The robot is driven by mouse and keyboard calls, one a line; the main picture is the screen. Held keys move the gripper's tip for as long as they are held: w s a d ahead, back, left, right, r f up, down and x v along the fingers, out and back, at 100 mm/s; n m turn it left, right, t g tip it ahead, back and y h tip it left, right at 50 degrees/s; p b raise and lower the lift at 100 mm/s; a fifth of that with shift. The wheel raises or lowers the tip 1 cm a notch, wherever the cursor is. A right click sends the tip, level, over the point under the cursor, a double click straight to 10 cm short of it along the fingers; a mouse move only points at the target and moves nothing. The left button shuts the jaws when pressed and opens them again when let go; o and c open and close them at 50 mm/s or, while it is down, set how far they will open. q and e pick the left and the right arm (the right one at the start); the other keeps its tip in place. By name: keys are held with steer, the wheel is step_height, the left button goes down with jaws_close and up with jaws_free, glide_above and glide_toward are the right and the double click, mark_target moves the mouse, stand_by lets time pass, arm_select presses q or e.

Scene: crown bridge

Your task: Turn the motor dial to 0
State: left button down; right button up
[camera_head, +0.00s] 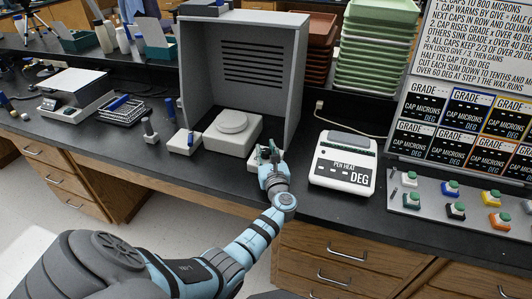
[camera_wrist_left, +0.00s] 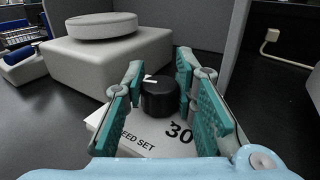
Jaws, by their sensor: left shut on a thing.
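The motor dial (camera_wrist_left: 160,100) is a black round knob with a white mark at its upper left edge. It sits on a small white box (camera_wrist_left: 133,138) lettered "...EED SET", with the number 30 at right. My left gripper (camera_wrist_left: 160,82) has its teal fingers on both sides of the knob and is shut on it. In the head view, my left gripper (camera_head: 270,165) covers most of the box (camera_head: 252,161) and hides the dial. My right gripper is in neither view.
Behind stands a white block with a round disc (camera_head: 232,122) in a grey open booth (camera_head: 299,75). A meter reading "PEN HEAT DEG" (camera_head: 343,165) is close at right. A small box with a blue part (camera_head: 186,141) is at left. Bare black counter lies in front.

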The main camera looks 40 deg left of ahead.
mark_target(268, 154)
arm_select(q)
steer(key=shift+n+g+y+b, duration=1.3)
steer(key=shift+n+g+b, duration=0.3)
steer(key=shift+g, duration=0.4)
steer(key=c, duration=1.3)
jaws_free()
steer(key=v, duration=0.7)
steer(key=shift+s+d, duration=0.2)
steer(key=shift+r, duration=0.1)
